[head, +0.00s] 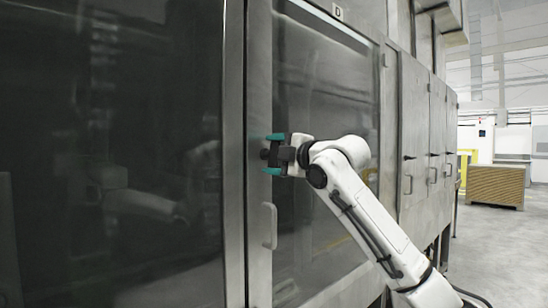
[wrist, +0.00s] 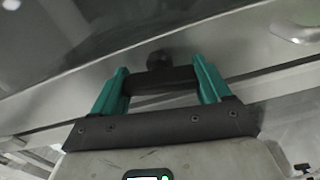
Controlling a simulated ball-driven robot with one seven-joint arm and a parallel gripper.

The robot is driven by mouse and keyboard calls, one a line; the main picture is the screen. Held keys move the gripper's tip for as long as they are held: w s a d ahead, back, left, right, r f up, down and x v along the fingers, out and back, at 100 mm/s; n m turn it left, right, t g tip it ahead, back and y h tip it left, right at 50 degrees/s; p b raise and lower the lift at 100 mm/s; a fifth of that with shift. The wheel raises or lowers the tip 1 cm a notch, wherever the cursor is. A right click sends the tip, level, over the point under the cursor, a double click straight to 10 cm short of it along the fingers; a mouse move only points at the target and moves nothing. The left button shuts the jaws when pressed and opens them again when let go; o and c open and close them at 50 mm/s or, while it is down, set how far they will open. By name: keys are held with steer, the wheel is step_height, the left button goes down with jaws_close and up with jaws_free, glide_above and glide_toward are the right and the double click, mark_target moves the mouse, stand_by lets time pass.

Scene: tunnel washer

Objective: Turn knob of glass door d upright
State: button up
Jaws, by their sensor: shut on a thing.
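Glass door D (head: 325,100) is the tall glazed door under the letter D plate (head: 337,12) in the head view. Its dark knob (head: 264,154) sits on the steel frame left of the glass. My gripper (head: 272,154) is at the knob, one teal finger above and one below. In the wrist view, my gripper (wrist: 160,85) has the black bar (wrist: 160,79) of the knob between its fingers, with the round hub (wrist: 158,60) behind it. The bar reaches from finger to finger. Its exact angle is hard to tell in the head view, where the fingers partly hide it.
A pull handle (head: 269,226) is on the frame below the knob. A large dark glass panel (head: 110,120) fills the left. Steel cabinet doors (head: 413,130) with handles continue right. Open floor (head: 490,250) and a yellowish slatted box (head: 497,186) lie farther right.

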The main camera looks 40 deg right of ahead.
steer(key=shift+n, duration=0.8)
steer(key=shift+f, duration=0.1)
steer(key=o, duration=1)
steer(key=shift+a, duration=0.1)
steer(key=shift+s+b, duration=0.3)
steer(key=shift+s, duration=0.05)
steer(key=s+b, duration=0.1)
steer(key=s, duration=0.2)
steer(key=s+b, duration=0.1)
steer(key=s, duration=0.6)
steer(key=shift+d+b, duration=0.25)
steer(key=shift+b, duration=0.15)
